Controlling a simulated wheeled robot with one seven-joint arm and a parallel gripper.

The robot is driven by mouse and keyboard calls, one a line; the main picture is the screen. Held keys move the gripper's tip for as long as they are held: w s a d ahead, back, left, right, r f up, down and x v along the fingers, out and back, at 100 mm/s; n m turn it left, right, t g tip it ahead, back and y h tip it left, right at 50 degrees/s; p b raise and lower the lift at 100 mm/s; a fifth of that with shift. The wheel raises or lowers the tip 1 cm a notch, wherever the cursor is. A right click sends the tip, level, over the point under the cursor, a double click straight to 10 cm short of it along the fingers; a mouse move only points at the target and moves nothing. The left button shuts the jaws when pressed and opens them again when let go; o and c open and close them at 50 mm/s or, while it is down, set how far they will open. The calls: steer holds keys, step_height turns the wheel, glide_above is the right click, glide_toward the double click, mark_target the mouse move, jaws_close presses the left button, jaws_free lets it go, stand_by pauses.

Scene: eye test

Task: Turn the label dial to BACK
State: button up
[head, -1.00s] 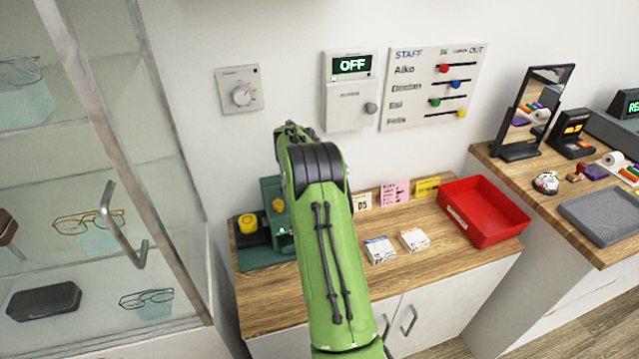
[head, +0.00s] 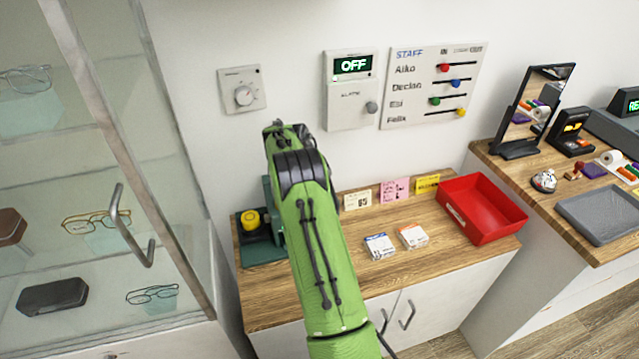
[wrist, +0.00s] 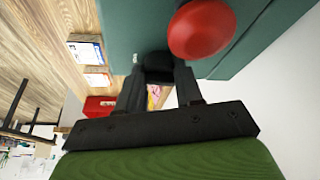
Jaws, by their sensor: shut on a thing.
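A teal machine (head: 266,254) stands at the left end of the wooden counter, partly hidden behind my green arm. It has a yellow button (head: 250,219) on its left part. In the wrist view the teal body (wrist: 130,25) fills the top, with a red round knob (wrist: 202,28) close by. My gripper (wrist: 158,78) is shut on a black knob (wrist: 158,66) on the machine's face, which seems to be the label dial. No label words or pointer can be read. My gripper is hidden behind my arm in the head view.
A red tray (head: 483,212) and two small boxes (head: 380,246) stand to the right on the counter. Note cards (head: 394,191) stand at the back. The wall holds a round dial plate (head: 242,90), an OFF panel (head: 351,90) and a STAFF board (head: 430,85). A glass cabinet is at left.

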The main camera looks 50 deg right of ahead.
steer(key=o, duration=1)
steer(key=shift+r, duration=0.1)
steer(key=p+v, duration=0.2)
steer(key=v, duration=1.3)
steer(key=shift+a+r, duration=0.2)
steer(key=shift+r, duration=0.05)
